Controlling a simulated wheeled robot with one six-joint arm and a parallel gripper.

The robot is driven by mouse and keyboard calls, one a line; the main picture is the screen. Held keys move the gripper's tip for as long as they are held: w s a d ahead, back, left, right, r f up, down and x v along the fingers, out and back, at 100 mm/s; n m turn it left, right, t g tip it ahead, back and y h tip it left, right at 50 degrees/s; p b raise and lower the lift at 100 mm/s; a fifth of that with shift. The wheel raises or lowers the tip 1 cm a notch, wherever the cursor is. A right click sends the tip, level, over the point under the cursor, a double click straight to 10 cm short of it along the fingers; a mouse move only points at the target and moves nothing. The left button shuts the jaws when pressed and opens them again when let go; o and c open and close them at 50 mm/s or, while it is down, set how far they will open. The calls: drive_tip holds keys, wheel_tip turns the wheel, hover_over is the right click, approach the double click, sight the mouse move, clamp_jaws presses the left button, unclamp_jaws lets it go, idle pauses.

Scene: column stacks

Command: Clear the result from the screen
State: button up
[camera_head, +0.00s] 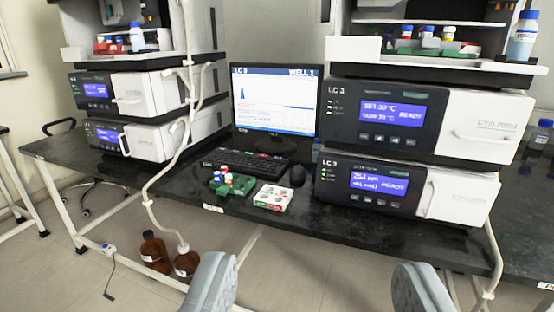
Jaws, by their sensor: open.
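A monitor (274,99) stands on the dark bench between two instrument stacks. Its screen is lit and shows "LC 3", "WELL 1", a chart with one tall blue peak at the left, and small text below. A black keyboard (247,165) lies in front of it, and a dark mouse (297,176) lies to the keyboard's right. A small white box with coloured round marks (272,196) sits near the bench's front edge. My gripper (316,285) is open and empty, its two grey fingers at the bottom of the view, in front of and below the bench edge.
A green rack with capped vials (232,184) stands left of the white box. The right stack (404,189) and left stack (130,138) flank the monitor. Brown bottles (155,253) stand on the floor with a white tube rising from one.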

clamp_jaws()
idle(0.3)
idle(1.6)
